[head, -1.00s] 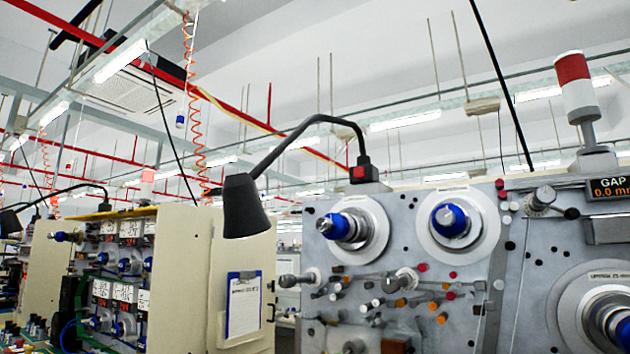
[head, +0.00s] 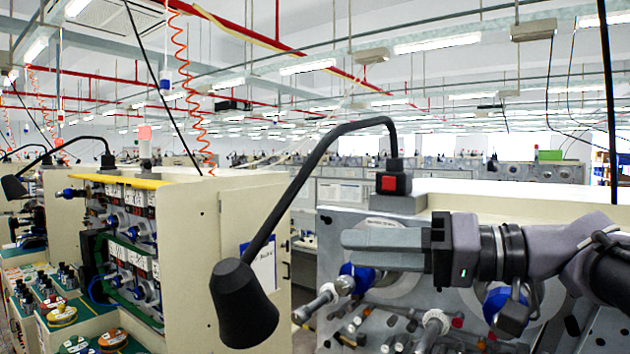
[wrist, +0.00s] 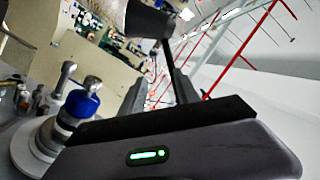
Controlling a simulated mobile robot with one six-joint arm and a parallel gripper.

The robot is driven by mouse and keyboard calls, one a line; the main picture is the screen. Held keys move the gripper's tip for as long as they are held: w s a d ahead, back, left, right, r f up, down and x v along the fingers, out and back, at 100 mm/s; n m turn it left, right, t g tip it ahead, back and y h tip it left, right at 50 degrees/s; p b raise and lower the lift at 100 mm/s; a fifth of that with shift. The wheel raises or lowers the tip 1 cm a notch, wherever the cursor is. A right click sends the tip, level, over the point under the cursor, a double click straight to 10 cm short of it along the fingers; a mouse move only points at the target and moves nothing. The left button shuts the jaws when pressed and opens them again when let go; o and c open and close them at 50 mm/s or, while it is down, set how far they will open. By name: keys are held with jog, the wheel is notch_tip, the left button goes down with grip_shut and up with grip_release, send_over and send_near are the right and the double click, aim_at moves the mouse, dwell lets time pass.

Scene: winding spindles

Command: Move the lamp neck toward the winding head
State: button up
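The black lamp neck (head: 301,181) rises from its base with a red switch (head: 393,184), arches over and slopes down left to the black lampshade (head: 243,303). The grey winding head panel (head: 328,232) stands behind and right of the shade, its blue-capped spindles partly hidden by my arm. My gripper (head: 345,250) points left in front of the panel, its fingertips right of the neck and apart from it. In the wrist view the two dark fingers (wrist: 161,92) are spread, with the neck (wrist: 168,62) and shade (wrist: 149,20) beyond the gap. A blue-capped spindle (wrist: 82,104) is close at left.
A beige cabinet (head: 230,215) with a clipboard (head: 264,262) stands behind the shade at left. Several pegs and rollers (head: 432,328) stick out below my gripper. Orange coiled hoses (head: 190,85) hang at upper left. Space left of the fingertips, up to the neck, looks clear.

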aim_at(268, 219)
jog(key=shift+n+y, duration=0.4)
jog(key=shift+n, duration=0.1)
jog(key=r+p+x, duration=0.1)
jog(key=x, duration=0.4)
jog(key=r+p+x, duration=0.1)
jog(key=p+x, duration=0.1)
jog(key=x, duration=0.3)
jog(key=r+p+x, duration=0.1)
jog(key=p+x, duration=0.1)
jog(key=x, duration=0.3)
jog(key=shift+w+a, duration=0.2)
jog(key=shift+a, duration=0.15)
jog(key=shift+w+a+f+p, duration=0.1)
jog(key=shift+w+a+p, duration=0.2)
jog(key=shift+a, duration=0.3)
jog(key=shift+d, duration=0.1)
jog(key=shift+c, duration=0.5)
grip_shut()
jog(key=shift+s, duration=0.1)
